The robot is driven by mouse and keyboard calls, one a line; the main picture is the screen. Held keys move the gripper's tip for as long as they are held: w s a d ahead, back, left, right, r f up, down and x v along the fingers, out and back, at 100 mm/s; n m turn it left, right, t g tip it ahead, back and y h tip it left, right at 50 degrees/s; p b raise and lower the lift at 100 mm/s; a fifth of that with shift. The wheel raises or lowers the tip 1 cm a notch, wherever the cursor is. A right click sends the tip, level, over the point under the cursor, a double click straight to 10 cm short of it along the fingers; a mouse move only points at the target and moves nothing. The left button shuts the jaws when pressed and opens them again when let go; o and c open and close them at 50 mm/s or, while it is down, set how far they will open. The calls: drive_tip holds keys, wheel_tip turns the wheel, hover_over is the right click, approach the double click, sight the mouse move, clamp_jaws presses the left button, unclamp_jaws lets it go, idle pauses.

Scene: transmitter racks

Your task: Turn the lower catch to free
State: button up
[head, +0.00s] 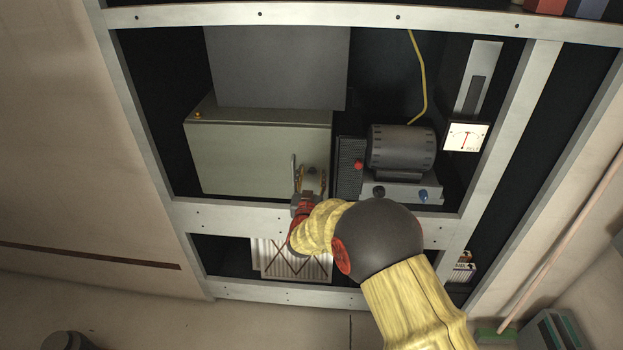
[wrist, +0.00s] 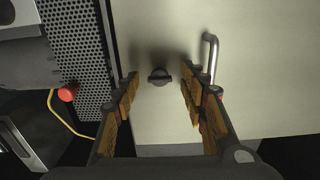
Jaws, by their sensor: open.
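The pale grey-green cabinet door (head: 255,158) fills much of the wrist view (wrist: 270,75). One small dark round catch (wrist: 159,76) shows on it, its grip bar lying roughly crosswise in that view. My gripper (wrist: 160,92) is open. Its two tan-padded fingers stand on either side of the catch, with a gap on both sides; I cannot tell how far their tips are from the door. In the head view my gripper (head: 312,180) is at the door's lower right and largely hides the catch. No second catch can be made out.
A metal bar handle (wrist: 211,55) stands close beside one finger. A perforated panel with a red button (wrist: 67,94) is on the other side. A grey motor (head: 400,148) sits to the right in the head view. A rack rail (head: 235,217) runs below the door.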

drive_tip(key=shift+w, duration=0.2)
drive_tip(key=shift+c, duration=0.8)
clamp_jaws()
